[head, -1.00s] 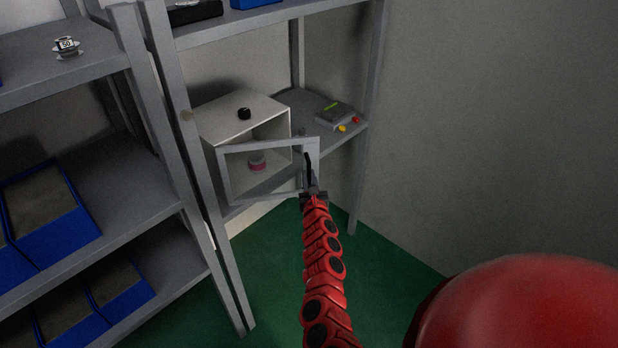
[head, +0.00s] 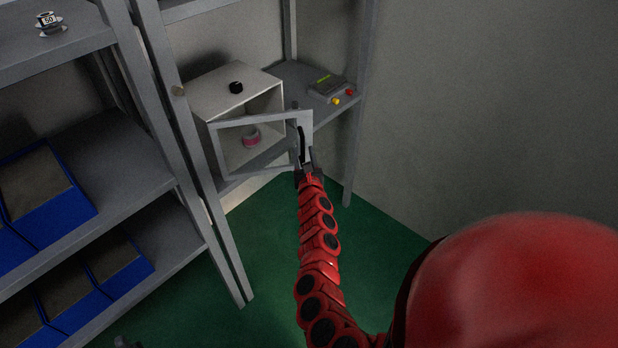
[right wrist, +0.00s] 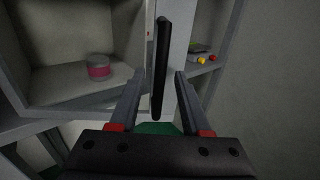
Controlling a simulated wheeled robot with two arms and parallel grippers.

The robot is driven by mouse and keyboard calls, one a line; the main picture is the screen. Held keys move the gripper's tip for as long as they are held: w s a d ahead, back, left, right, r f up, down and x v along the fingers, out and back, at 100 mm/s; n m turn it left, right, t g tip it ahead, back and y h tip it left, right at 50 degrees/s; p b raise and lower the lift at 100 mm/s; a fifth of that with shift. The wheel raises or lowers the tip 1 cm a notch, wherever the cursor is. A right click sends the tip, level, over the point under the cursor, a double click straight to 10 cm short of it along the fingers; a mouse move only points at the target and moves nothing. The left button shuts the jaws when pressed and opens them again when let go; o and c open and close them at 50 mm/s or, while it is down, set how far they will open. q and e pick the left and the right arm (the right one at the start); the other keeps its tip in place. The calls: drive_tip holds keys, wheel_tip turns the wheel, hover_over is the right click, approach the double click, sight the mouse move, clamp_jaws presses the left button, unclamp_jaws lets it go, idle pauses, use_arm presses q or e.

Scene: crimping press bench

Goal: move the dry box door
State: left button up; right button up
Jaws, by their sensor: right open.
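The dry box door (head: 265,119) is a pale frame with a clear pane, standing swung open in front of the white dry box (head: 215,92). Its black bar handle (head: 301,145) is upright near the door's right edge; in the right wrist view the handle (right wrist: 161,55) shows large. My right gripper (head: 306,160) is open at the handle. In the right wrist view, the fingers of this gripper (right wrist: 159,78) stand on either side of the handle's lower part, with gaps on both sides. A small grey part at the head view's bottom edge may be my left gripper (head: 125,343).
A pink-banded round container (head: 251,137) sits inside the box and a black knob-like piece (head: 236,87) lies on top. Shelf posts (head: 200,185) and blue bins (head: 60,217) stand left.

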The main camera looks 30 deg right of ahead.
drive_tip(key=p+v, duration=0.2)
drive_tip(key=v, duration=1.4)
